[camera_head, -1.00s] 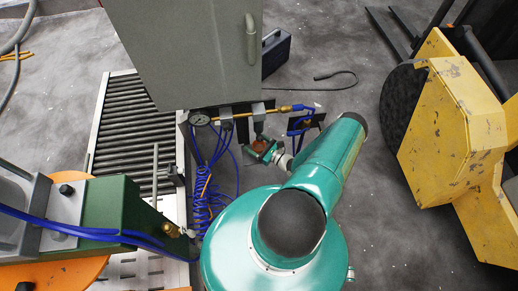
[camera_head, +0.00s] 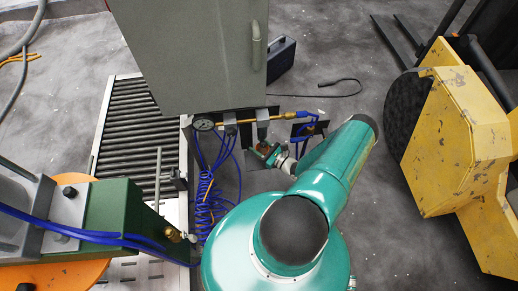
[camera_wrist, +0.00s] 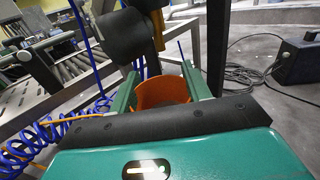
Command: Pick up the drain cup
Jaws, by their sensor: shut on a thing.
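The drain cup (camera_wrist: 163,92) is an orange, open, rounded cup in the wrist view. It sits between the two green fingers of my gripper (camera_wrist: 160,88), which are shut on it. Its lower part is hidden behind the dark front of my gripper. In the head view my gripper (camera_head: 270,157) is small, just below the grey cabinet's lower edge, and the cup (camera_head: 264,148) shows only as a small reddish-brown patch. I cannot tell whether the cup touches anything besides the fingers.
A dark cylinder (camera_wrist: 124,37) hangs close above the cup in the wrist view. The grey cabinet (camera_head: 190,55), pressure gauge (camera_head: 204,124) and coiled blue hose (camera_head: 208,195) are close to my gripper. A roller conveyor (camera_head: 130,125) stands left, a yellow machine (camera_head: 440,140) right.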

